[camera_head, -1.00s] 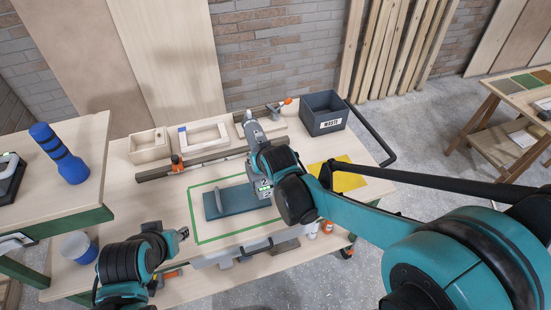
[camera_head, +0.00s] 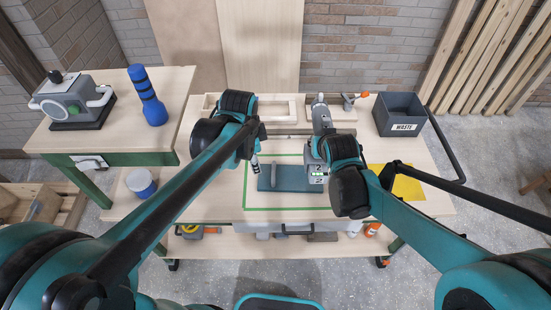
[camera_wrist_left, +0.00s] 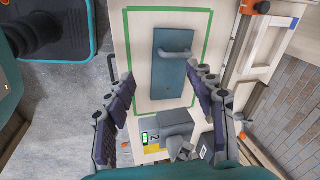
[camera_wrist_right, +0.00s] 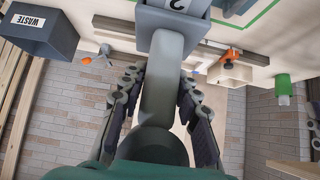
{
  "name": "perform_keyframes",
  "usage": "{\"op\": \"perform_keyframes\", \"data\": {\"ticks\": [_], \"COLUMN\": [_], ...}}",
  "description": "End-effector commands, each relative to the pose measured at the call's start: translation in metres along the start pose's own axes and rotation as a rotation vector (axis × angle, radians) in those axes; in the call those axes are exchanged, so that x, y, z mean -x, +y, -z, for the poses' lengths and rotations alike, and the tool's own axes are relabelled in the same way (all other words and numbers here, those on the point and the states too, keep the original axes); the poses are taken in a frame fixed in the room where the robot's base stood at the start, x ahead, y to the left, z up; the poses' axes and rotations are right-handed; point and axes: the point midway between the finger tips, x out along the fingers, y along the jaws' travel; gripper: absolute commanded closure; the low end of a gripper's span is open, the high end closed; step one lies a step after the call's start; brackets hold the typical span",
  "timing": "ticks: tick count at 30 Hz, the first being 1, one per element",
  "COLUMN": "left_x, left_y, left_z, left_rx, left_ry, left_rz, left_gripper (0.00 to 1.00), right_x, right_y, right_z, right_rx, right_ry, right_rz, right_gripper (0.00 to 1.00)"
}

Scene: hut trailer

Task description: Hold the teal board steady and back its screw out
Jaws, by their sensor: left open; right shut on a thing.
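The teal board (camera_head: 290,186) lies flat on the workbench inside a green outlined rectangle. Its grey handle (camera_wrist_left: 175,53) is on the end away from the tool in the left wrist view. A small dark spot, perhaps the screw, shows on the board; I cannot tell clearly. My left gripper (camera_head: 256,166) is open and empty above the board's left part; its spread fingers also show in the left wrist view (camera_wrist_left: 162,82). My right gripper (camera_wrist_right: 158,85) is shut on the grip of a grey power tool (camera_wrist_right: 165,65), whose body (camera_head: 317,171) is at the board's right end. The tool's tip is hidden.
A dark waste bin (camera_head: 401,115) stands at the bench's back right, with a yellow sheet (camera_head: 408,188) in front of it. Wooden frames and an orange-tipped clamp (camera_head: 362,95) lie along the back. A side table (camera_head: 110,133) stands left.

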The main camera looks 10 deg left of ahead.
Motion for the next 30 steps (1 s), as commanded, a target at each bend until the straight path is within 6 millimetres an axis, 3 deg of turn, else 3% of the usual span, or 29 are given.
{"op": "perform_keyframes", "data": {"ticks": [7,15,21,30], "left_x": [-0.051,-0.106,-0.126,-0.153], "left_y": [-0.024,-0.033,-0.034,-0.028], "left_z": [0.034,0.058,0.065,0.063], "left_rx": [-0.387,-0.731,-0.853,-0.877], "left_ry": [-0.033,-0.031,-0.022,-0.02], "left_rz": [-0.119,-0.235,-0.277,-0.285], "left_gripper": [0.45,0.45,0.45,0.45], "right_x": [0.0,0.0,0.0,0.0], "right_y": [0.0,0.0,0.0,0.0], "right_z": [0.001,0.001,0.001,0.001], "right_rx": [0.0,0.0,0.0,0.0], "right_ry": [0.002,0.002,0.002,0.002], "right_rz": [0.0,0.0,0.0,0.0], "right_gripper": [1.0,1.0,1.0,1.0]}}
